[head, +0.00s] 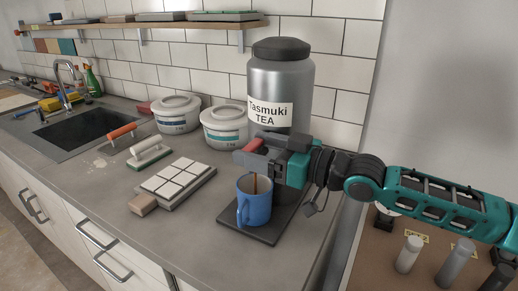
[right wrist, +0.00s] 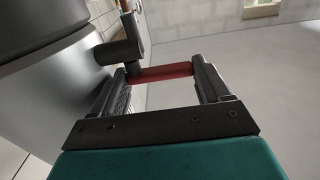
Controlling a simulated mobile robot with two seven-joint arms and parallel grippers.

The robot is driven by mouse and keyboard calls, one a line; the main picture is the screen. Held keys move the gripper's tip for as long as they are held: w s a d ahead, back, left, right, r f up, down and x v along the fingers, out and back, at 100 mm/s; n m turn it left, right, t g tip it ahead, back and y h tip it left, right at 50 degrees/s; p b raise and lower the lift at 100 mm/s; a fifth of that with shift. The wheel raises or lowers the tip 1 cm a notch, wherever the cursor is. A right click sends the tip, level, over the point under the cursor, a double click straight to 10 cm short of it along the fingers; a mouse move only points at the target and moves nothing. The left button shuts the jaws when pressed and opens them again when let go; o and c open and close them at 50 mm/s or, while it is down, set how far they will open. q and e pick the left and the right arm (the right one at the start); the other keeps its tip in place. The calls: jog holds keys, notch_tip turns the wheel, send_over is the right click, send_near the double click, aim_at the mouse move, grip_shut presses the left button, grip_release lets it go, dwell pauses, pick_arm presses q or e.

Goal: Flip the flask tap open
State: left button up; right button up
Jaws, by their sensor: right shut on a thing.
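The tea flask (head: 281,82) is a tall grey metal cylinder with a dark lid and a "Tasmuki TEA" label, standing upright on the counter. Its tap has a red lever (right wrist: 165,73) on a dark body (right wrist: 119,50); the red also shows in the head view (head: 253,146). My right gripper (head: 262,153) is shut on the red lever, one finger on each side of it. A blue mug (head: 254,209) stands upright below the tap. A thin brown streak, like flowing tea, shows at the mug's mouth. The gripper hides most of the tap in the head view.
The mug stands on a dark tray (head: 282,222). A sink (head: 80,127) is farther left.

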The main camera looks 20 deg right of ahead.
jog(key=o, duration=1)
pick_arm(q)
jog(key=shift+w+r, duration=0.1)
jog(key=shift+d+r, duration=0.1)
pick_arm(e)
jog(key=shift+d, duration=0.15)
